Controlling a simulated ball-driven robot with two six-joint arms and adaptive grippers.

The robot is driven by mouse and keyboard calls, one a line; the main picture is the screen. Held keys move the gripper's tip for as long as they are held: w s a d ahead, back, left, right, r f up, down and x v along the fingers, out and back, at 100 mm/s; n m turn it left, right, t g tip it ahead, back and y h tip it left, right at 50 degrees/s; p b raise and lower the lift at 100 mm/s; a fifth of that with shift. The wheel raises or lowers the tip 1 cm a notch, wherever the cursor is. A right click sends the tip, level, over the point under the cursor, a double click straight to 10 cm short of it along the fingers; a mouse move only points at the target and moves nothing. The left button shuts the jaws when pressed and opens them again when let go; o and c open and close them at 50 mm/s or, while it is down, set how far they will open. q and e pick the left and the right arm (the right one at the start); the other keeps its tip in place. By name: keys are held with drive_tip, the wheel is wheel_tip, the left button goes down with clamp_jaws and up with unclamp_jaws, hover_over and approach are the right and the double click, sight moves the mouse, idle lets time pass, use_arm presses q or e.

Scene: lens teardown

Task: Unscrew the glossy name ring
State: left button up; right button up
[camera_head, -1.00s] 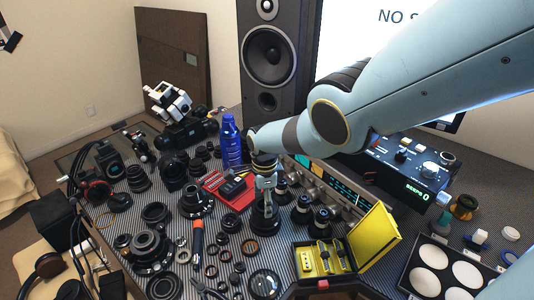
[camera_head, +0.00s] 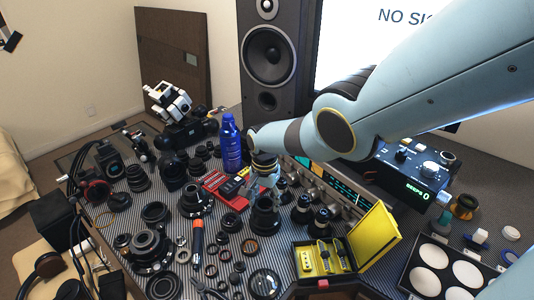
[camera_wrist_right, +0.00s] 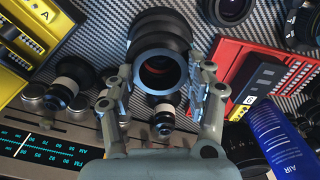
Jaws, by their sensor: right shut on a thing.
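A black lens (camera_head: 265,217) stands upright on the striped mat, below my right gripper (camera_head: 265,184). My left gripper is out of view.
A blue bottle (camera_head: 231,145) and a red tray (camera_head: 228,197) stand close left of the lens. Several small lenses (camera_head: 302,210) and a radio (camera_head: 345,191) are to the right. An open yellow case (camera_head: 375,237) lies in front right. The mat is crowded with parts.

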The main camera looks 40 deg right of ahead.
drive_tip(key=n, duration=0.5)
drive_tip(key=shift+r+p, duration=2.1)
drive_tip(key=shift+r, duration=0.95)
drive_tip(key=shift+f, duration=0.1)
